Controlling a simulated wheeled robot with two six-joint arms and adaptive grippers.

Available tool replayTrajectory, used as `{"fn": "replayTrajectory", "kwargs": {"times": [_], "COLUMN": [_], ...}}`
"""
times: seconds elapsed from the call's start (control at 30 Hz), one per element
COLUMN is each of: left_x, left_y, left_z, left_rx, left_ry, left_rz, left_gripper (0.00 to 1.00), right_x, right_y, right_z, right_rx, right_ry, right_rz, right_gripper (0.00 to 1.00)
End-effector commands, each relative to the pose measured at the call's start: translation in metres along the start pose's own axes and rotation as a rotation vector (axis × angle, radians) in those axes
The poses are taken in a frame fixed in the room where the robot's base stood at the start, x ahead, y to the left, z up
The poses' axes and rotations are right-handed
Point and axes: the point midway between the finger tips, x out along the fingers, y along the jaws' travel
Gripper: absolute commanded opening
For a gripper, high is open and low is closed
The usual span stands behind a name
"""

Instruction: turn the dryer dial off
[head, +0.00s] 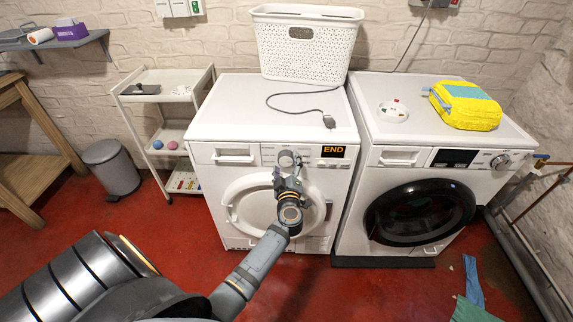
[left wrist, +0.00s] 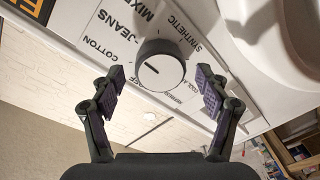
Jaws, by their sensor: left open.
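The dryer (head: 207,124) is the left white front-loading machine, with a lit END display (head: 333,151) on its panel. Its grey round dial (head: 287,158) is partly hidden by my left arm in the head view. In the left wrist view the dial (left wrist: 160,65) is a dark cylinder with a grey face and a short dark mark. Labels such as COTTON, JEANS and SYNTHETIC ring it. My left gripper (head: 287,176) is open, its fingers (left wrist: 160,78) on either side of the dial, with gaps visible. The right gripper is not in view.
A washer (head: 383,133) with a dark door stands right of the dryer. A white basket (head: 306,45) and a grey cable (head: 290,109) are on the dryer. A white cart (head: 163,98) and a bin (head: 111,168) stand left. Red floor (head: 190,225) is open in front.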

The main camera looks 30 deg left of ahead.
Motion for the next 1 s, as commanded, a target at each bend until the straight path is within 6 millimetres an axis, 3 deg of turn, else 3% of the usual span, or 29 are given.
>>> {"fn": "replayTrajectory", "kwargs": {"times": [0.33,0.73,1.0], "left_x": [0.007,0.0067,0.0066], "left_y": [-0.0001,-0.0001,0.0008], "left_z": [0.0,0.0001,-0.0008], "left_rx": [0.0,0.0,-0.026], "left_ry": [0.0,-0.001,-0.003], "left_rz": [0.0,0.0,-0.002], "left_gripper": [0.76,0.23,0.21], "right_x": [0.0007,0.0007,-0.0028], "right_y": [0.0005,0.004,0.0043], "right_z": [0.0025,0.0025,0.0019], "right_rx": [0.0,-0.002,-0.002], "right_ry": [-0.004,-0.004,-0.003], "right_rz": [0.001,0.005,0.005], "right_gripper": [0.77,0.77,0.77]}}
